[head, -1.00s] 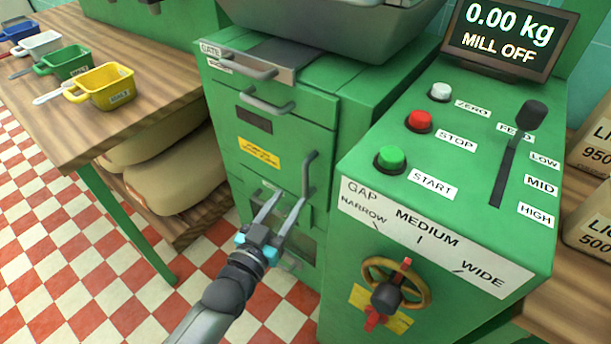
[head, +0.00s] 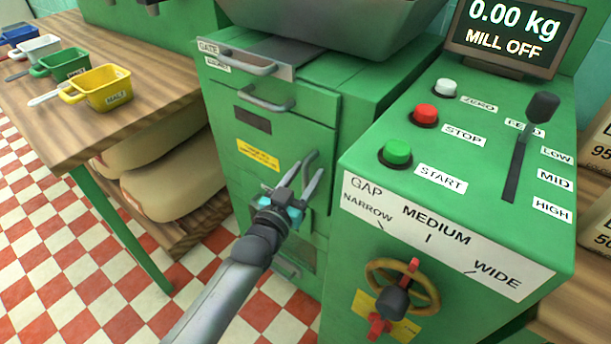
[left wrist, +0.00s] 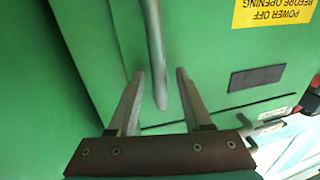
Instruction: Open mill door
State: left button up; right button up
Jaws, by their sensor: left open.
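The mill door (head: 285,143) is the green front panel with a yellow label (head: 258,157) about power off before opening. It looks shut. Its upright grey bar handle is partly hidden by my gripper in the head view. In the left wrist view the handle (left wrist: 155,50) runs down between the two fingers. My left gripper (head: 304,166) is open at the handle, with one finger on each side in the left wrist view (left wrist: 160,78). I cannot tell whether either finger touches the bar. My right gripper is not in view.
The control cabinet (head: 460,225) with its buttons, feed lever (head: 525,140) and gap wheel (head: 402,287) stands close on the right. The display (head: 508,35) reads MILL OFF. Drawer handles (head: 268,100) sit above. A wooden table (head: 140,105) with scoops stands left.

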pick_arm(q)
grip_shut()
dwell(0.5)
dwell(1.0)
